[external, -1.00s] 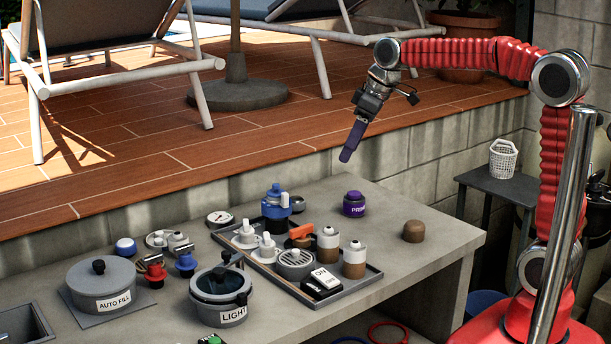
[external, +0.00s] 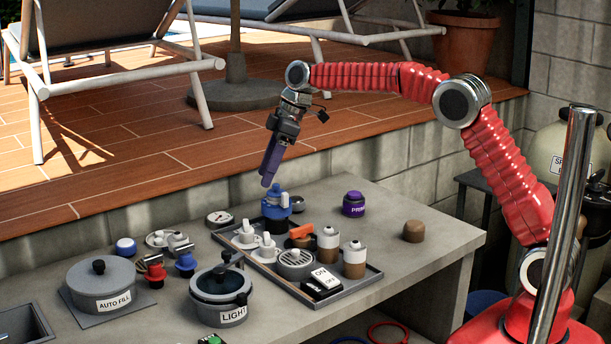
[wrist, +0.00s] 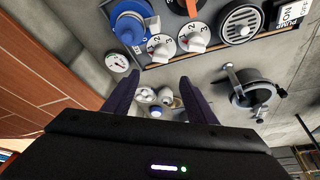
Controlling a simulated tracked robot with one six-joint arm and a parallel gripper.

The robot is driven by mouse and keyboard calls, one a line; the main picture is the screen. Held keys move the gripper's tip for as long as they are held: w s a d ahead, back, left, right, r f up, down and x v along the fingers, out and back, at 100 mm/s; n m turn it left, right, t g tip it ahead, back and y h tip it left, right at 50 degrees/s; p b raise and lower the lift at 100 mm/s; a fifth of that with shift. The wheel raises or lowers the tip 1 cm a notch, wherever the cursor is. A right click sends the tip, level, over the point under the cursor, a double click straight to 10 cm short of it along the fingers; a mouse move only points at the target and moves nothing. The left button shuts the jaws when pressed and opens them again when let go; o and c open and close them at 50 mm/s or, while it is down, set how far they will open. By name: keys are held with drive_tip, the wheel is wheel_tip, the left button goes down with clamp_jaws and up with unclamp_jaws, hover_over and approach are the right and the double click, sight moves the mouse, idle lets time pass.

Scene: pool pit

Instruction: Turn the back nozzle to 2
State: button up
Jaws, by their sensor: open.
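Two white numbered dials with upright knobs stand at the left end of the grey tray. The back dial (external: 245,236) is beside the blue-topped unit, and the front dial (external: 266,249) is nearer the round grille. In the wrist view the back dial (wrist: 161,47) and the front dial (wrist: 195,38) show numbers such as 2 and 3; the exact pointing of the knobs is too small to tell.
The blue-topped unit (external: 276,203) stands tall just below my gripper. A gauge (external: 219,218) lies left of the tray (external: 340,292). Brown-and-white bottles (external: 328,245) and a purple-capped jar (external: 353,204) are to the right. A lidded LIGHT pot (external: 220,294) is in front.

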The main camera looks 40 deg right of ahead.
sight(245, 222)
drive_tip(key=shift+f, duration=0.1)
idle(0.3)
drive_tip(key=x, duration=1.3)
drive_tip(key=shift+w+a+f, duration=0.1)
drive_tip(key=shift+a+f, duration=0.1)
drive_tip(key=shift+c, duration=0.3)
drive_tip(key=c, duration=1)
drive_tip(key=shift+m, duration=0.5)
drive_tip(key=m+t, duration=0.1)
drive_tip(key=m, duration=0.1)
drive_tip(key=m+h, duration=0.1)
drive_tip(key=m, duration=0.2)
drive_tip(key=shift+a+t+h, duration=0.2)
drive_tip(key=shift+t+h, duration=0.1)
drive_tip(key=shift+t, duration=0.1)
drive_tip(key=shift+a+m+t+h, duration=0.15)
drive_tip(key=shift+m+h, duration=0.35)
drive_tip(key=shift+m, duration=0.9)
drive_tip(key=shift+d+m+t+h, duration=0.15)
drive_tip(key=shift+m+h, duration=0.35)
drive_tip(key=shift+m, duration=0.9)
drive_tip(key=shift+a+r, duration=0.1)
